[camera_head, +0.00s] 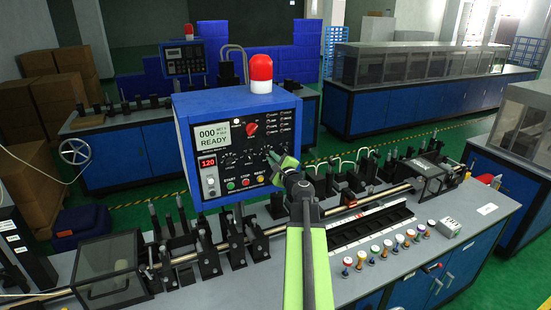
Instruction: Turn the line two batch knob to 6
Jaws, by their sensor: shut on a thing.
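A blue control box (240,110) stands over the near bench, with a red lamp on top. Its face has a display (212,134) reading 000 and READY, a red 120 readout (208,162), a red knob (251,129) at top middle, and small dark dials in a row. My green and dark gripper (275,162) is at the right end of that row, against the panel face. It is shut on what appears to be a knob there, mostly hidden by the fingers. Its pointer and number marks cannot be read, and the labels are too small to tell which is the batch knob.
START, STOP and RESET buttons (245,182) lie just below and left of my gripper. The near bench (480,212) carries a rod line with black clamps, a dark tray and several coloured spools. Another blue control box (185,60) stands behind on the left.

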